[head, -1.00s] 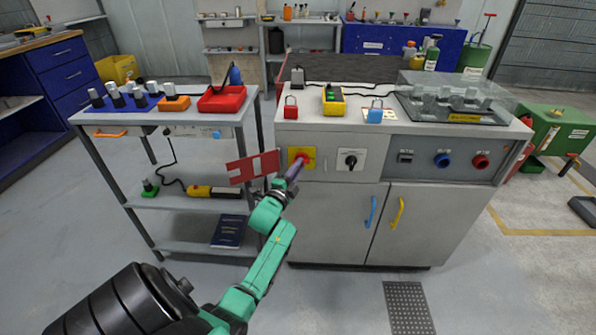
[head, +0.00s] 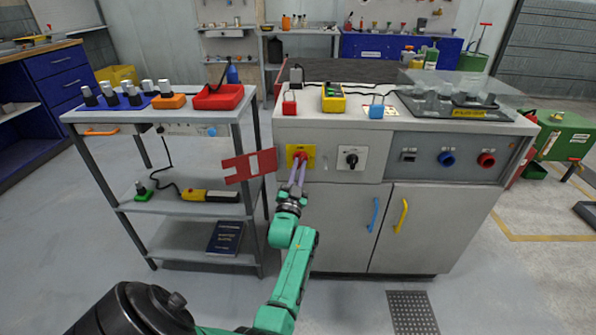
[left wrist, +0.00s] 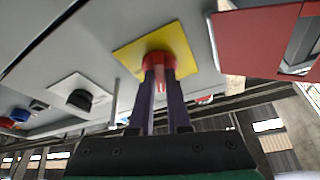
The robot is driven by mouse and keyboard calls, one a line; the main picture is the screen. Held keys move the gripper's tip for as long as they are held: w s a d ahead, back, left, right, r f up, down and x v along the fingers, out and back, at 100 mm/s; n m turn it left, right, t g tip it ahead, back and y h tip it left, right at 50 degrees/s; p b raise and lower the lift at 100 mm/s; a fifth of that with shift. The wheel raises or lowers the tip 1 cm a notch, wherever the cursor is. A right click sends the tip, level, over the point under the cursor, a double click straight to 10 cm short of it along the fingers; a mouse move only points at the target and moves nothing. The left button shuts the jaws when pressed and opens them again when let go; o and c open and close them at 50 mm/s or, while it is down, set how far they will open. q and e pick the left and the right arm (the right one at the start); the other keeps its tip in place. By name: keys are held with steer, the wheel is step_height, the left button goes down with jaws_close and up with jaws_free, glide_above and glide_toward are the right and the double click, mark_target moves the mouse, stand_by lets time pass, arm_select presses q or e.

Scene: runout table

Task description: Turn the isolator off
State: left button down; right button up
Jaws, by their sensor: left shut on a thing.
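The isolator is a red knob (head: 299,156) on a yellow square plate (head: 309,150), on the upper left of the grey cabinet's front. My left gripper (head: 300,164) is in front of it, with its two purple fingers shut on the red knob. In the left wrist view the fingertips (left wrist: 160,75) sit on either side of the red knob (left wrist: 157,58), in front of the yellow plate (left wrist: 182,42). The fingers partly hide the knob, and I cannot tell its turn position. My right gripper is not in view.
A black rotary switch (head: 351,159) is to the right. Blue and yellow door handles (head: 402,215) are below. A grey shelf cart (head: 185,208) stands left.

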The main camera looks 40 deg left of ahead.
arm_select(q)
steer(key=n+g+y, duration=0.1)
steer(key=n, duration=0.2)
steer(key=n+y, duration=0.2)
steer(key=n, duration=0.1)
steer(key=shift+w+d+f+g, duration=0.1)
steer(key=shift+d+g, duration=0.05)
steer(key=shift+g, duration=0.25)
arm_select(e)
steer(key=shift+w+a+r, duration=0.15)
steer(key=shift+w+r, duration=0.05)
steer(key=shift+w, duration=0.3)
arm_select(q)
steer(key=c, duration=0.9)
jaws_free()
